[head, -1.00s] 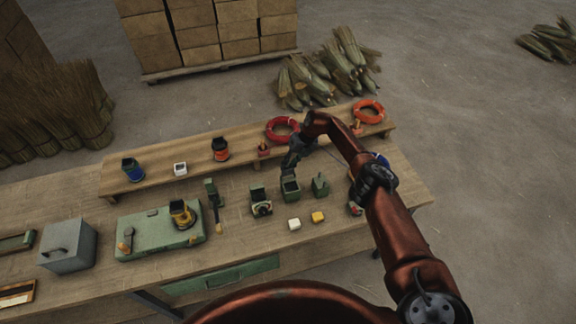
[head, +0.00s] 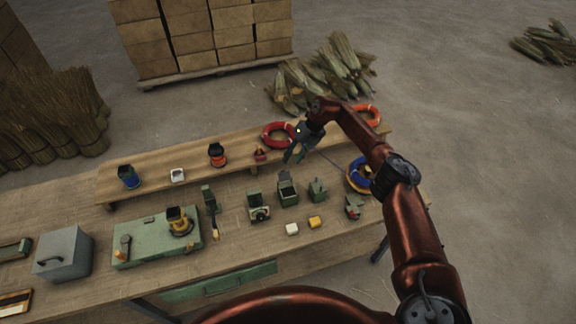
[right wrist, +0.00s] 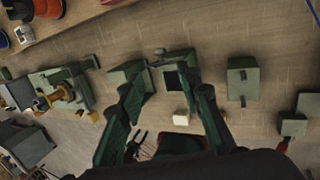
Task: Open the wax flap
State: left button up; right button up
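Several small green boxes stand on the table, and I cannot tell for sure which carries the wax flap. One box (head: 288,193) has a dark open top and a raised plate at its back; a similar one shows between my fingers in the right wrist view (right wrist: 178,76). A box with a round front part (head: 259,212) stands left of it, and a closed-looking box (head: 317,190) stands right. My right gripper (head: 297,157) is above and behind these boxes, fingers spread and empty; in the right wrist view the fingers (right wrist: 168,90) are apart. My left gripper is not in view.
A white block (head: 292,229) and a yellow block (head: 314,222) lie in front of the boxes. A raised shelf (head: 200,168) behind bears a red ring (head: 279,135) and cups. A blue ring (head: 360,172) is at the right, a green case (head: 150,246) at the left.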

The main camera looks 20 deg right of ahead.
jog(key=shift+v, duration=1.6)
